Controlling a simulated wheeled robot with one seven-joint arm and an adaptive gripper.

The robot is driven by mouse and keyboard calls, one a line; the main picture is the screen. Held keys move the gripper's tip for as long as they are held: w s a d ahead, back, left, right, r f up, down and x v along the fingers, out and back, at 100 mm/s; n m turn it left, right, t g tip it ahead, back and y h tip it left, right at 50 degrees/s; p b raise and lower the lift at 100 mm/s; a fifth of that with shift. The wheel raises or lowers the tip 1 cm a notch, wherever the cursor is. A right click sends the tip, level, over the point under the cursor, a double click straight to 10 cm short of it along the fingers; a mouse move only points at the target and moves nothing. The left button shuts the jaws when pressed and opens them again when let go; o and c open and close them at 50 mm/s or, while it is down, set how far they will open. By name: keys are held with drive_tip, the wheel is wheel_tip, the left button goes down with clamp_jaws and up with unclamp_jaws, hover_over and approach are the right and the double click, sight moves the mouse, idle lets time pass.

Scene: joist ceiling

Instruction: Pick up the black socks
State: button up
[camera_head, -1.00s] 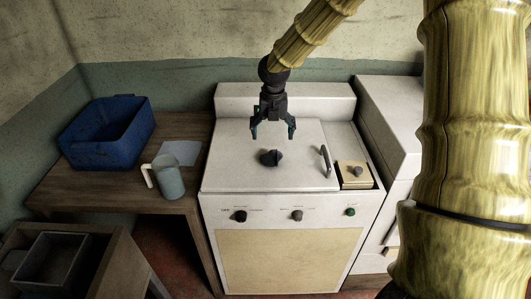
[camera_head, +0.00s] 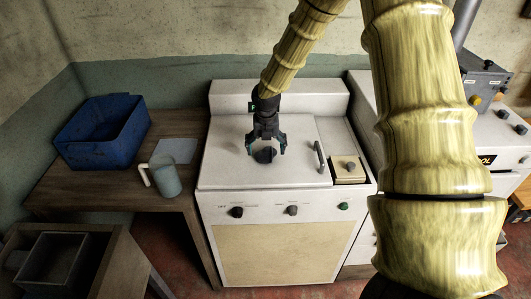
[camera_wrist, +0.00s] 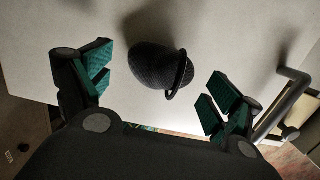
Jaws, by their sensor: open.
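The black socks (camera_head: 264,155) show as one dark, rounded bundle on the white top of the washing machine (camera_head: 230,170). In the wrist view the black bundle (camera_wrist: 158,66) lies between and beyond the two fingers, with a raised rim or fold on its right side. My gripper (camera_head: 266,148) is open, just above the bundle, with a finger on either side. In the wrist view my gripper's (camera_wrist: 160,95) green pads are wide apart and touch nothing. The fingers partly overlap the bundle in the head view.
A black handle (camera_head: 319,156) stands on the machine top, right of the bundle; it also shows in the wrist view (camera_wrist: 283,105). A small beige box (camera_head: 347,168) sits further right. Left, a wooden table holds a blue crate (camera_head: 100,150), a jug (camera_head: 165,178) and a paper sheet (camera_head: 177,150).

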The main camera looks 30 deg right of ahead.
drive_tip(key=shift+w+d+f, duration=0.1)
drive_tip(key=shift+f, duration=0.8)
drive_tip(key=c, duration=1.1)
